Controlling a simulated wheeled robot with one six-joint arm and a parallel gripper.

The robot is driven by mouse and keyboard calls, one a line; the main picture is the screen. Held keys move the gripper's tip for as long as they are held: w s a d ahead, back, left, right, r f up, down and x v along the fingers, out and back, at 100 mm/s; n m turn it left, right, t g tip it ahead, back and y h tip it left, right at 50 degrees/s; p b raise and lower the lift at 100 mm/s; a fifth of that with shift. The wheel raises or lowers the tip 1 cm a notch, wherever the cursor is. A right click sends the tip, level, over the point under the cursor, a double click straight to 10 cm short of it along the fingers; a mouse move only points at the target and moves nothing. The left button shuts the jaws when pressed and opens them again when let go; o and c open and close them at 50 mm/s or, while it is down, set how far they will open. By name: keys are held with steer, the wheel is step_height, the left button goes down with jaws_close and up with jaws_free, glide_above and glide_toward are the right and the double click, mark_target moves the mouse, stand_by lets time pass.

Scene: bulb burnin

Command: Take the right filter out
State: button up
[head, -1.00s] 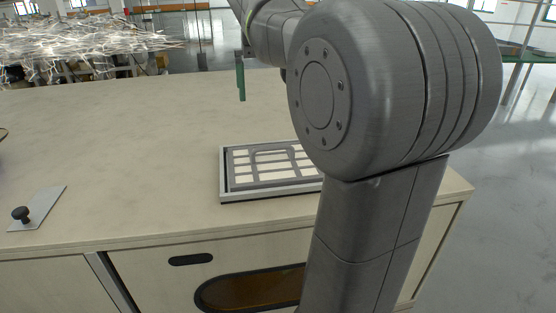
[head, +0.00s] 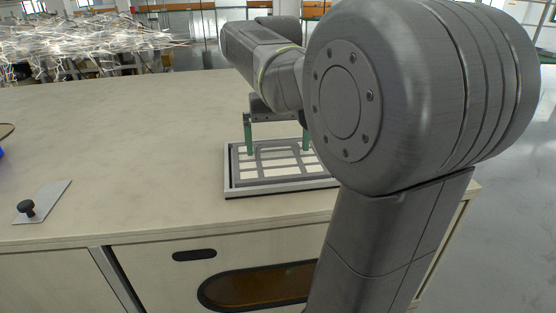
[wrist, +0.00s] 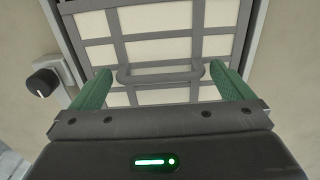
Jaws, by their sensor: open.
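The filter (head: 262,171) is a pale panel with a grey grid, lying in a grey frame (head: 232,192) on the bench top; my arm hides its right end in the head view. A grey bar handle stands on the filter (wrist: 160,73), and it shows in the wrist view between my fingers. My gripper (head: 277,152) has green fingers and is open above the filter. In the wrist view my gripper (wrist: 162,77) has one finger at each end of the handle, with nothing clamped. I cannot tell the exact height of the fingertips over the filter.
A metal plate with a black knob (head: 26,208) lies at the left of the bench top (head: 120,140). A black knob (wrist: 42,82) also shows beside the frame in the wrist view. The bench front has a dark amber window (head: 260,288). The bench's middle is clear.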

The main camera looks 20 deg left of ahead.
steer(key=shift+f, duration=0.15)
steer(key=c, duration=0.8)
